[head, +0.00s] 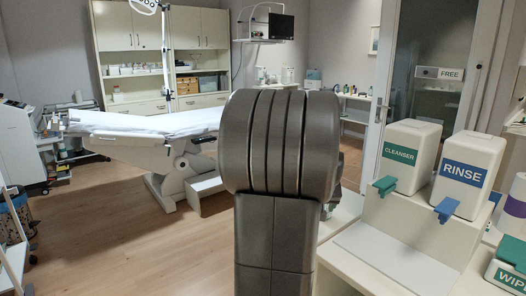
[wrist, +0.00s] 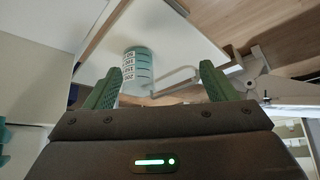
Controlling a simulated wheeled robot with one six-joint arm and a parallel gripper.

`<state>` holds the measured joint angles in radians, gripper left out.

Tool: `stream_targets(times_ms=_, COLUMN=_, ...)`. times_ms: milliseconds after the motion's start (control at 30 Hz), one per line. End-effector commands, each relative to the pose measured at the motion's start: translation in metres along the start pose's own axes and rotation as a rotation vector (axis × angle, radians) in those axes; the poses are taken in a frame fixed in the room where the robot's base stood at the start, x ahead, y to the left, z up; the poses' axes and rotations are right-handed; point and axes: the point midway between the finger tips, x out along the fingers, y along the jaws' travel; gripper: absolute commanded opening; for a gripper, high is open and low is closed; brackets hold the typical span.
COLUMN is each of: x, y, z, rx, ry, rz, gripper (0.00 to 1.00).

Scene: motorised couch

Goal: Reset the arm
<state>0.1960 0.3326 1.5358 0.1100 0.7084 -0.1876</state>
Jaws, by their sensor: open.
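My gripper (wrist: 160,67) shows in the wrist view, with its two green ribbed fingers spread wide apart and nothing gripped between them. A small teal and white cylinder with printed labels (wrist: 138,66) shows past the fingertips, nearer the left finger, on a pale surface. I cannot tell its exact distance from the fingers. In the head view, a thick dark grey part of my arm stands upright in the middle and hides part of the room. The gripper itself is not visible there.
A white couch (head: 150,122) stands at the left, with open wood floor (head: 110,225) in front. At the right, a cleanser box (head: 406,150) and a rinse box (head: 466,172) sit on a stepped white stand, with a wipes box (head: 508,268) lower down. Cabinets (head: 130,28) line the back.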

Motion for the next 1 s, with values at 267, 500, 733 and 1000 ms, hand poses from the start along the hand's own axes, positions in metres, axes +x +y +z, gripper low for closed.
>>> stream_targets(times_ms=267, x=0.04, y=-0.042, z=0.009, rx=-0.088, ry=-0.005, rz=-0.063, gripper=0.79)
stream_targets(times_ms=500, x=0.072, y=-0.076, z=0.021, rx=-0.158, ry=-0.005, rz=-0.111, gripper=0.79)
stream_targets(times_ms=733, x=0.102, y=-0.108, z=0.037, rx=-0.221, ry=-0.004, rz=-0.148, gripper=0.79)
stream_targets(times_ms=1000, x=0.141, y=-0.136, z=0.063, rx=-0.278, ry=-0.003, rz=-0.179, gripper=0.79)
